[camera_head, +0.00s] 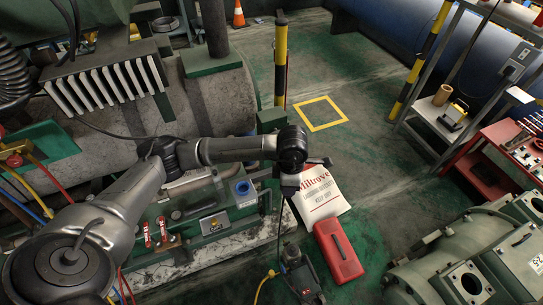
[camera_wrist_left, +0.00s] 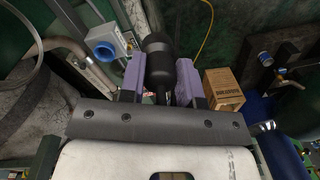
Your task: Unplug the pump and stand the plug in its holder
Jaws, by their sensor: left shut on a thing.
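My left gripper (camera_head: 290,186) hangs over the right end of the green skid (camera_head: 190,230), its fingers mostly hidden by the wrist in the head view. In the left wrist view its two purple fingers (camera_wrist_left: 160,80) are shut on a black, rounded plug-like body (camera_wrist_left: 157,52). A blue round socket (camera_head: 243,188) sits on a grey box on the skid, left of the gripper. It also shows in the left wrist view (camera_wrist_left: 103,50), apart from the held body. A small dark pump-like unit (camera_head: 298,272) stands on the floor below. I cannot make out the plug holder.
A white printed sack (camera_head: 318,190) and a red toolbox (camera_head: 338,252) lie on the floor near the gripper. A yellow-black post (camera_head: 281,62) stands behind. A shelf rack (camera_head: 430,110) and red cart (camera_head: 485,150) are at right.

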